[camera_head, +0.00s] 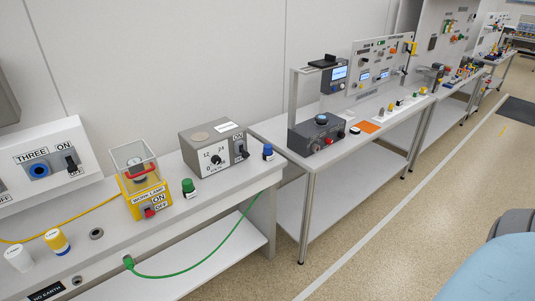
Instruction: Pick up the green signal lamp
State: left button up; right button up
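A small green lamp-like piece (188,187) with a domed top stands upright on the near white bench (120,242). It is between the yellow box labelled SIGNAL LAMP (147,200) and a grey box with a dial (214,150). Nothing touches it from above. Neither of my grippers shows in the head view.
A similar blue piece (268,151) stands at the bench's right end. Yellow (56,240) and white (18,258) pieces stand at the left. A green cable (200,266) hangs from the front edge. More benches (350,153) continue right; the floor (400,245) in front is open.

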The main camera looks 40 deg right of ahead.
aim_at(188, 189)
jog(key=i+l+u, duration=0.25)
jog(key=l, duration=0.35)
jog(key=i+l+u, duration=0.3)
jog(key=l, duration=0.4)
jog(key=i+l+u, duration=0.1)
jog(key=l, duration=0.3)
jog(key=i+l+u, duration=0.15)
jog(key=l, duration=0.2)
